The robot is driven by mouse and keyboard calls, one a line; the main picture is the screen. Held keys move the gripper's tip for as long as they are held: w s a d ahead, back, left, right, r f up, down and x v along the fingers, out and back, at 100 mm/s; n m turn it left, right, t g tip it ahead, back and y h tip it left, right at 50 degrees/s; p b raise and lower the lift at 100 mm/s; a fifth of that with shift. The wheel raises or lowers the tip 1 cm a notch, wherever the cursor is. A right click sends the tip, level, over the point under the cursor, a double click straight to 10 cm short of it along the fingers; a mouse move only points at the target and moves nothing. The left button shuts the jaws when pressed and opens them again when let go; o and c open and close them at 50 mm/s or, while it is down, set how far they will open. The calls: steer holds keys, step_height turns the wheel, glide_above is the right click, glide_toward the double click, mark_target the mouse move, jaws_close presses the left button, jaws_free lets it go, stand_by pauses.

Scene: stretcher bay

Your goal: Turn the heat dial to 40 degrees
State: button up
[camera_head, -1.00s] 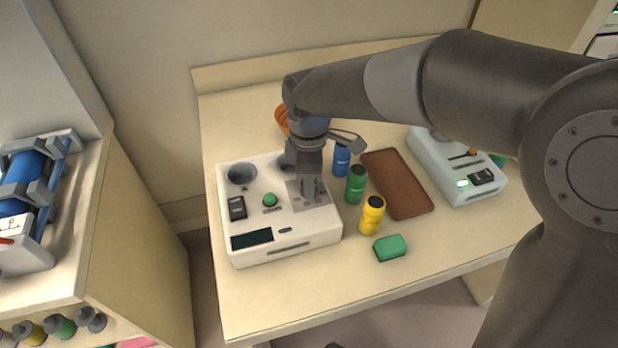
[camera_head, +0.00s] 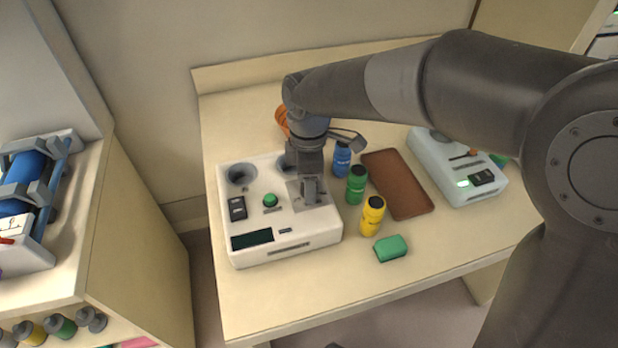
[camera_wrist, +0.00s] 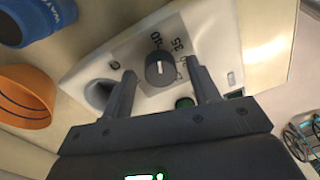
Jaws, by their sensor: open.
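The heat dial (camera_wrist: 160,69) is a dark round knob with a short white line on its face, on a grey plate on the white device (camera_head: 238,188). Printed numbers 40 and 35 show beside it in the wrist view; another mark is partly hidden by a finger. The white line runs nearly up and down in that view; I cannot tell which number it indicates. My gripper (camera_wrist: 160,68) is open, its two fingers on either side of the dial with gaps showing. In the head view my gripper (camera_head: 311,190) is over the device's right part and hides the dial.
The device also bears a green button (camera_head: 270,200), a dark display (camera_head: 252,239) and round wells. Blue (camera_head: 341,160), green (camera_head: 356,185) and yellow (camera_head: 372,216) bottles stand close to its right. A green block (camera_head: 390,248) and brown tray (camera_head: 409,185) lie beyond. The table's front is clear.

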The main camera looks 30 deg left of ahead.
step_height(320, 180, up, 11)
steer(key=shift+w, duration=0.2)
stand_by(0.5)
steer(key=shift+f, duration=0.1)
